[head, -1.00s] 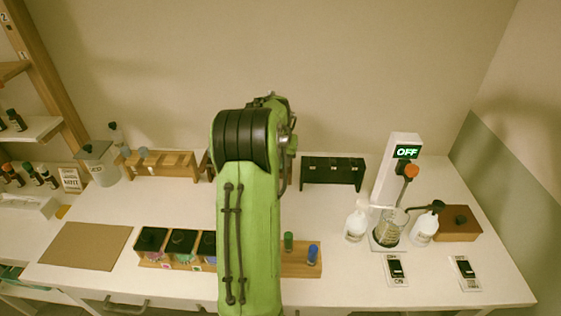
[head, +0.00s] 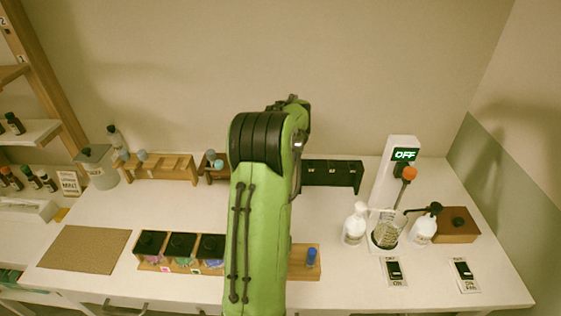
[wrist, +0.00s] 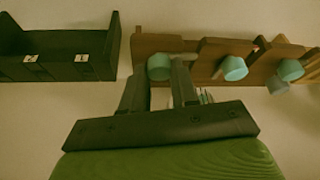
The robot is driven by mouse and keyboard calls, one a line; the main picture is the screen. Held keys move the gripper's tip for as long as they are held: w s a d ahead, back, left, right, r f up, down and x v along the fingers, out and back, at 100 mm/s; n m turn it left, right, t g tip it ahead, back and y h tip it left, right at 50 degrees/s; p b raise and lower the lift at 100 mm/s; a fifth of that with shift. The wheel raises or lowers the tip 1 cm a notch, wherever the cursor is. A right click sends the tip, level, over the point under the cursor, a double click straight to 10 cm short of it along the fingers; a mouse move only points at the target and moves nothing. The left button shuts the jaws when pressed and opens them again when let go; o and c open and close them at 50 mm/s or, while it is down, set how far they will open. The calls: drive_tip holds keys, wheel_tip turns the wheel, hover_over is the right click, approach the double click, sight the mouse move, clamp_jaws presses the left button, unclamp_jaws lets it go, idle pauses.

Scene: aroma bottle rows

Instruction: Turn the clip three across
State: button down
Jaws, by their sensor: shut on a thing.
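Teal round clip heads stand along the wooden racks at the back. In the wrist view one clip head (wrist: 158,67) sits between the fingertips of my gripper (wrist: 161,74), which is shut on it at the wooden rack end beside the black rack. Two more teal clip heads (wrist: 233,68) (wrist: 290,70) show to its right. In the head view two clip heads (head: 210,155) (head: 219,164) show on the middle wooden rack (head: 206,176), left of my arm, which hides my gripper there. How far the held clip is turned cannot be told.
A black rack (head: 332,175) stands right of my arm. A tray of dark-lidded jars (head: 180,245) and a blue-topped bottle (head: 312,257) is in front. A stirrer stand reading OFF (head: 395,180) and white bottles (head: 354,226) stand right. The left middle of the table is clear.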

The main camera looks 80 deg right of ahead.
drive_tip(key=c, duration=0.9)
unclamp_jaws()
drive_tip(key=shift+o, duration=0.2)
drive_tip(key=p+v, duration=0.2)
drive_tip(key=v, duration=1.4)
drive_tip(key=shift+f, duration=0.1)
drive_tip(key=shift+w, duration=0.15)
